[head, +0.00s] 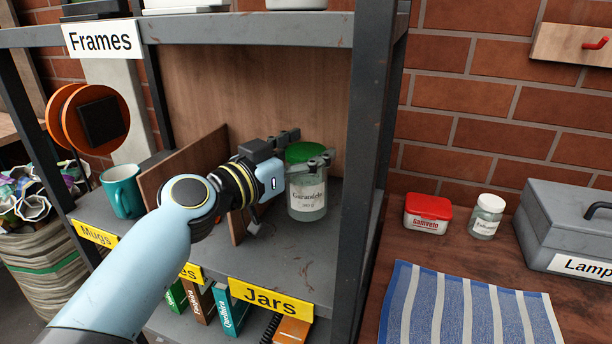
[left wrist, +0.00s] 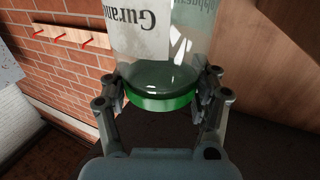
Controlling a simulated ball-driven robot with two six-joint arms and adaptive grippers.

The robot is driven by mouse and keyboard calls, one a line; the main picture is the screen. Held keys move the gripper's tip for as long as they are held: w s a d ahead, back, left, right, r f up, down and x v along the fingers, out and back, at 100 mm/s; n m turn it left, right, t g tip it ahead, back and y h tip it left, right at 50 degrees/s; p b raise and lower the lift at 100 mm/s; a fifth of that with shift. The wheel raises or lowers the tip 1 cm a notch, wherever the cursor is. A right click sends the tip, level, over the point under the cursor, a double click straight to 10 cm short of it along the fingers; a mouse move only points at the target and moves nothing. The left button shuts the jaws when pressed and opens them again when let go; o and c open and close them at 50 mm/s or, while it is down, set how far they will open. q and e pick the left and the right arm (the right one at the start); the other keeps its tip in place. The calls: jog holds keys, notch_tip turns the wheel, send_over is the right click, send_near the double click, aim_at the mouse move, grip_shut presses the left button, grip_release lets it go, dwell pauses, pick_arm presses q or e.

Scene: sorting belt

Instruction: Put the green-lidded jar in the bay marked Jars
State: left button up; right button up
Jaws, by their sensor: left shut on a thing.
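The green-lidded jar (head: 307,194) is clear glass with a white label and stands upright in the bay above the yellow Jars label (head: 271,297). My left gripper (head: 308,158) is shut on the jar near its green lid, reaching in from the left. In the left wrist view the jar (left wrist: 162,75) shows upside down, with its green lid between the fingers (left wrist: 162,100). The jar's base looks on or very near the shelf board; I cannot tell if it touches. My right gripper is not in view.
A wooden divider (head: 180,170) stands left of the Jars bay, with a teal mug (head: 124,191) beyond it. A dark shelf post (head: 364,150) bounds the bay on the right. A red-lidded tub (head: 427,214), a white-lidded jar (head: 487,216) and a grey toolbox (head: 570,225) stand on the bench.

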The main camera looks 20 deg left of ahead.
pick_arm(q)
notch_tip(320, 180, down, 3)
jog(key=shift+r+b, duration=0.1)
jog(key=shift+b, duration=0.3)
jog(key=shift+f, duration=0.2)
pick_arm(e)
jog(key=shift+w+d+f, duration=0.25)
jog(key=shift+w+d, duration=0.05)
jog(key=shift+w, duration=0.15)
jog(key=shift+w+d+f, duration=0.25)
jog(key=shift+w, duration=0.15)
pick_arm(q)
jog(key=o, duration=1.8)
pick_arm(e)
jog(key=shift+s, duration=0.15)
pick_arm(q)
jog(key=shift+s, duration=0.1)
jog(key=b+v, duration=0.1)
jog(key=v, duration=0.6)
jog(key=shift+s+b, duration=0.2)
jog(key=shift+b, duration=0.15)
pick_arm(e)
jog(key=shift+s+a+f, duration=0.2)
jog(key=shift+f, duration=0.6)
